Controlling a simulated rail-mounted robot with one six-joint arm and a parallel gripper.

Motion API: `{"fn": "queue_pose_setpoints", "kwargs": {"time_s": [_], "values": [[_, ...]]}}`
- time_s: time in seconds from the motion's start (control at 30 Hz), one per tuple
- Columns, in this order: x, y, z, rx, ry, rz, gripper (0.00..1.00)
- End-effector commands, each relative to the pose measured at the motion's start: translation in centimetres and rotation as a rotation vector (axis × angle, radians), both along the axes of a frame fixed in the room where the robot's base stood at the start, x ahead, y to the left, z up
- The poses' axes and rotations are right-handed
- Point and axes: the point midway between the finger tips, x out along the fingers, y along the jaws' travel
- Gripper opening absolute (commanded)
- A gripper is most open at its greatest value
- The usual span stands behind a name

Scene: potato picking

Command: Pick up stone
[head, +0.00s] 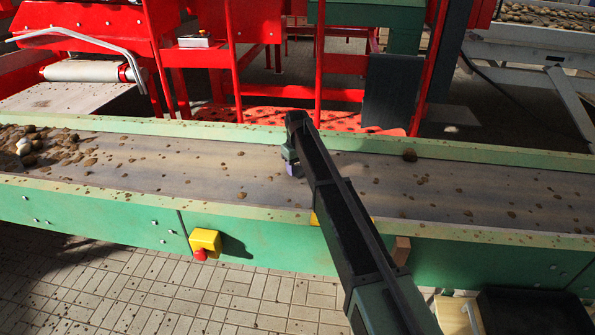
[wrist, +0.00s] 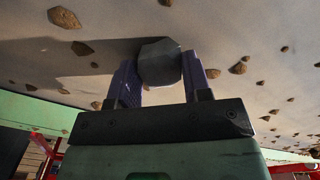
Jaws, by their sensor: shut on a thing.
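A dark grey stone (wrist: 160,62) sits between the two purple fingers of my gripper (wrist: 160,75) in the wrist view. The fingers are shut on it from both sides. In the head view my gripper (head: 292,168) is low over the middle of the conveyor belt (head: 240,170), partly hidden by my own arm. The stone cannot be made out in the head view. I cannot tell whether the stone touches the belt.
Potatoes (head: 65,150) lie heaped at the belt's left end. Brown bits are scattered along the belt, with a larger lump (head: 410,155) at right. Green side walls (head: 110,215) edge the belt. A yellow emergency-stop box (head: 205,241) is on the front. A black bin (head: 535,312) stands at lower right.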

Motion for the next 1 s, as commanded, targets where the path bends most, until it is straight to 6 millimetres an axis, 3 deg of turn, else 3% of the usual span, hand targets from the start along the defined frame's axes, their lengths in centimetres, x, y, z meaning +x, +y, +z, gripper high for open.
{"fn": "queue_pose_setpoints", "kwargs": {"time_s": [0.17, 0.37, 0.57, 0.8, 1.0], "values": [[0.0, 0.0, 0.4, 0.0, 0.0, 0.0, 0.2], [0.0, 0.0, 2.7, 0.0, 0.0, 0.0, 0.2], [0.0, 0.0, 8.3, 0.0, 0.0, 0.0, 0.2], [0.0, 0.0, 16.9, 0.0, 0.0, 0.0, 0.2], [0.0, 0.0, 20.1, 0.0, 0.0, 0.0, 0.2]]}}
